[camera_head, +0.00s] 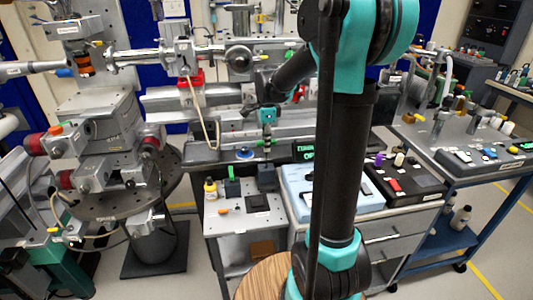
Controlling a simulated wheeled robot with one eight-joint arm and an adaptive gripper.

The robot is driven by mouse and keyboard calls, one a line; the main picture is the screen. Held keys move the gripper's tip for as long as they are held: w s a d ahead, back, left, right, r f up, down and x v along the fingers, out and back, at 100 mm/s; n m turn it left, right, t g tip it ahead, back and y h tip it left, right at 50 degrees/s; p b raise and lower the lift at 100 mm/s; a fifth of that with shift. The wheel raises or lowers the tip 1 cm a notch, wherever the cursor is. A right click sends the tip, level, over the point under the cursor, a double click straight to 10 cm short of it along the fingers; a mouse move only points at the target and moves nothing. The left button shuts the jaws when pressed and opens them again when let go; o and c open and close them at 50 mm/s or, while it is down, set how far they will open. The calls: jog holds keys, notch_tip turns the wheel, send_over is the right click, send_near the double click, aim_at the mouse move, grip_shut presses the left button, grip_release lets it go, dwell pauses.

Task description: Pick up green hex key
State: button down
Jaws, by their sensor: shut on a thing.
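My gripper (267,137) points down from its teal wrist, above the grey bench top and behind the small light-topped cabinet (238,232). It is small in this view, and its fingers are closed on a thin thing, taken to be the green hex key. The key's shape and colour cannot be made out clearly. Two small dark blocks stand on the cabinet top. The left block (232,187) has a bit of green at its top, and the right block (267,179) is just below my gripper in the picture.
A yellow-capped bottle (210,189) and an orange piece (224,211) are on the cabinet. A light blue case (308,195) and a black tray (410,187) lie to the right. Beamline equipment (95,140) crowds the left. My arm hides part of the middle.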

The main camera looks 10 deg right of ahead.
notch_tip(320, 180, up, 13)
jog(key=shift+r, duration=0.2)
dwell(0.6)
